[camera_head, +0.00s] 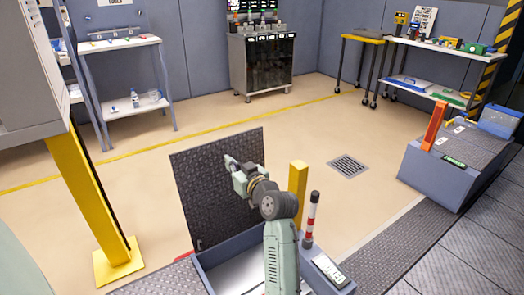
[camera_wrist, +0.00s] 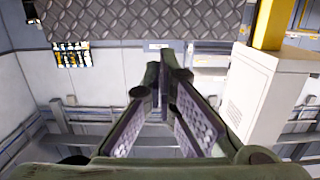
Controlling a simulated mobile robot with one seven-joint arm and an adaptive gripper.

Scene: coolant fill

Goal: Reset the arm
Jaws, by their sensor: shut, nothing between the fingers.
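My arm rises from the bottom middle of the head view and bends to the left. My gripper (camera_head: 231,163) is at its end, in front of a dark tread-plate panel (camera_head: 205,205) that stands upright like a raised lid. In the wrist view my gripper (camera_wrist: 163,68) shows its two fingers converging, with the tips together and nothing held between them. The tread-plate pattern (camera_wrist: 140,18) fills the top of that view. I cannot tell whether the gripper touches the panel.
A grey-blue open box (camera_head: 225,255) lies below the panel. A yellow post (camera_head: 298,185) and a red-and-white striped cylinder (camera_head: 311,215) stand beside my arm. A yellow column (camera_head: 88,200) is at left, a grey bench unit (camera_head: 440,170) at right. The mid floor, with a drain grate (camera_head: 348,166), is clear.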

